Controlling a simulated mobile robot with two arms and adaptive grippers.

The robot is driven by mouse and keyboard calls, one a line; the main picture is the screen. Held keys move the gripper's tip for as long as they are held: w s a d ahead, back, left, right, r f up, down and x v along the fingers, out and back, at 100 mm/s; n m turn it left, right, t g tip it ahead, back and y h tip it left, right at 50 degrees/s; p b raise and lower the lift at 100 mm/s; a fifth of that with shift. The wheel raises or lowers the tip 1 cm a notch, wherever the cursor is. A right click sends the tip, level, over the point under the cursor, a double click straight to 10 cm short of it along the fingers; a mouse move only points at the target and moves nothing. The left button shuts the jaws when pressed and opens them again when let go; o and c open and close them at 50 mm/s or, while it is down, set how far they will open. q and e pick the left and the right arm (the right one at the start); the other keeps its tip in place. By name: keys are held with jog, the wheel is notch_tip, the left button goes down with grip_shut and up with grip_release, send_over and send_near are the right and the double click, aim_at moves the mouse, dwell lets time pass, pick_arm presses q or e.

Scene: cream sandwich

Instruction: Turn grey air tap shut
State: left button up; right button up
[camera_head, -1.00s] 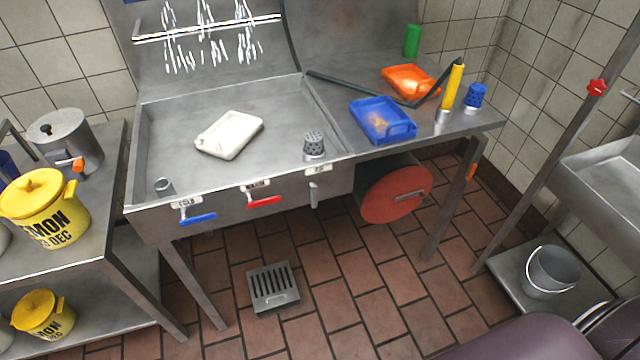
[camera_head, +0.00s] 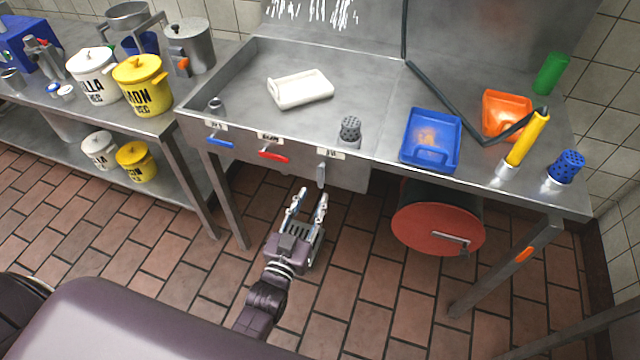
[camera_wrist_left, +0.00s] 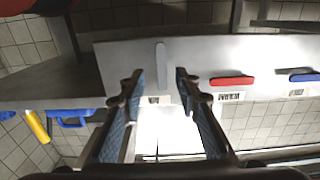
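The grey air tap (camera_head: 321,173) is on the front face of the steel sink, below a small label, right of the red tap (camera_head: 273,155) and blue tap (camera_head: 221,142). Its lever hangs straight down, while the red and blue levers lie sideways. My left gripper (camera_head: 312,194) is open and empty, just below and in front of the grey lever. In the left wrist view, which looks upside down, the grey lever (camera_wrist_left: 161,65) lies between the lines of the two open fingertips (camera_wrist_left: 158,75), apparently apart from them. My right gripper is not in view.
The sink (camera_head: 350,75) holds a white tray (camera_head: 300,88) and a perforated grey cup (camera_head: 350,129). A red round lid (camera_head: 425,225) sits under the counter, right of my left gripper. A table leg (camera_head: 222,195) stands left of it. The tiled floor between is mostly clear.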

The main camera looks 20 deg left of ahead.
aim_at(320, 180)
pick_arm(q)
jog(key=w, duration=0.1)
jog(key=w+b, duration=0.1)
jog(key=w, duration=0.1)
jog(key=w+b, duration=0.1)
jog(key=w, duration=0.1)
jog(key=shift+w+a+f, duration=0.1)
jog(key=shift+w+f, duration=0.1)
jog(key=shift+f, duration=0.05)
jog(key=shift+w+r, duration=0.1)
jog(key=shift+w, duration=0.3)
jog(key=shift+c, duration=0.2)
grip_shut()
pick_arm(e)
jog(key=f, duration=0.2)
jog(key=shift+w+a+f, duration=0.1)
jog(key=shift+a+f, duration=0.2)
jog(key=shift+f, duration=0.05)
